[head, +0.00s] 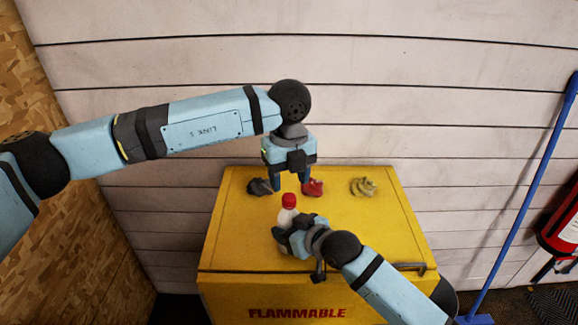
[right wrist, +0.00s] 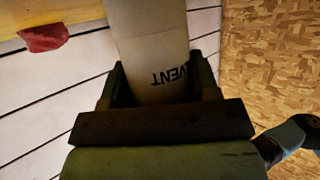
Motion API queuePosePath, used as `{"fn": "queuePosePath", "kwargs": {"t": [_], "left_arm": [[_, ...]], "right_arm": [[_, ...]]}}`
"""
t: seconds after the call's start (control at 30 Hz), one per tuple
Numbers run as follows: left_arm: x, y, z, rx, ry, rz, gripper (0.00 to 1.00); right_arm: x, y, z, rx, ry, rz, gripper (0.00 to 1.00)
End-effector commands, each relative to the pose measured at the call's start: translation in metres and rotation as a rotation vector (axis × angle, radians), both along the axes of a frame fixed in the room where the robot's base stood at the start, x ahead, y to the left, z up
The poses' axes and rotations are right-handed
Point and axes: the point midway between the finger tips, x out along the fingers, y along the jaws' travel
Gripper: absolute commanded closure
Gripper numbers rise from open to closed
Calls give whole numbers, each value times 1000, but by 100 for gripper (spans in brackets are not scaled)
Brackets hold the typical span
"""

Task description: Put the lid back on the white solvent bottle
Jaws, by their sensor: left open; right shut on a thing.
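The white solvent bottle (head: 287,216) stands upright on top of a yellow cabinet in the head view. A red lid (head: 289,200) sits at the bottle's top; I cannot tell whether it is screwed tight. My right gripper (head: 283,236) is shut on the bottle's body from the front. In the right wrist view the pale bottle (right wrist: 152,45), with "VENT" lettering, is between the fingers (right wrist: 160,88); its ends are out of view. My left gripper (head: 290,186) points down with open fingers just above and behind the lid, apart from it.
The yellow cabinet (head: 340,235) is marked FLAMMABLE. Along its back lie a dark crumpled rag (head: 260,187), a red rag (head: 313,187) and a tan rag (head: 363,187). The cabinet top's right side is clear. A blue pole (head: 530,185) and red extinguisher (head: 565,225) stand right.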

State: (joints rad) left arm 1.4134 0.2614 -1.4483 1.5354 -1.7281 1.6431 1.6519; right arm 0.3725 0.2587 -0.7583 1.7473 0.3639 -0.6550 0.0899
Motion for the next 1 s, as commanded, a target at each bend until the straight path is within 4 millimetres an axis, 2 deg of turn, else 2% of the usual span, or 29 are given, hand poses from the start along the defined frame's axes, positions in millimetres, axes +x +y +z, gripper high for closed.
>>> {"fn": "queuePosePath", "kwargs": {"t": [0.1,0.3,0.6,0.63,0.83,1.0], "left_arm": [[0,0,-21,1,4,1,48],[0,0,-46,1,3,1,48],[0,0,-50,0,0,0,48],[0,0,-50,0,0,0,50],[0,0,-50,0,0,0,96],[0,0,-50,0,0,-4,97]], "right_arm": [[0,0,0,-1,1,0,100],[0,0,0,-1,1,0,100],[0,0,0,-1,1,0,100],[0,0,0,-1,1,0,100],[0,0,0,-1,1,0,100],[0,0,0,-1,1,0,100]]}}
